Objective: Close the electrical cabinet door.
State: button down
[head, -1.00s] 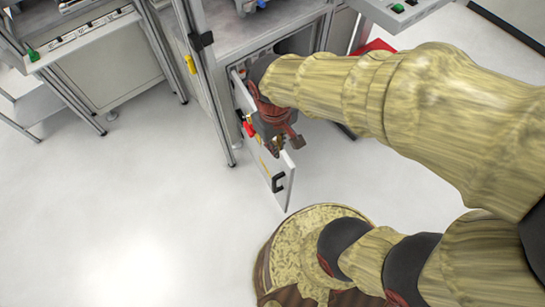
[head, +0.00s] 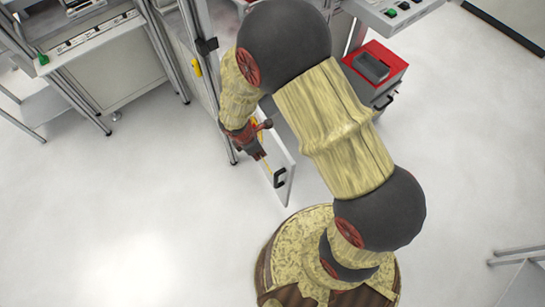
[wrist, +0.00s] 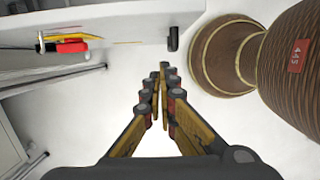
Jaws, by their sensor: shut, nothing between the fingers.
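The cabinet door (head: 283,150) is a white panel standing open, jutting from the cabinet frame toward my base. Its black handle (head: 279,178) is near the free end. My gripper (head: 260,157) is shut and empty, at the door's outer, handle side in the head view. In the wrist view, the door (wrist: 125,22) crosses the top, with a red switch (wrist: 72,46) at left and the handle (wrist: 173,38) at right. The closed fingertips (wrist: 163,68) are just below the handle there. I cannot tell whether they touch the door. My arm hides the hinge side and cabinet opening.
A metal upright (head: 213,75) stands left of the door. A red-topped drawer unit (head: 400,62) is behind it to the right. A workbench (head: 100,75) is at upper left. The floor (head: 130,200) on the left is clear.

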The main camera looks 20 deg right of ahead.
jog(key=d+f+b, duration=0.4)
jog(key=d+f, duration=0.2)
jog(key=f, duration=0.3)
jog(key=shift+w+d+f, duration=0.2)
jog(key=shift+w+f, duration=0.05)
jog(key=shift+w, duration=0.15)
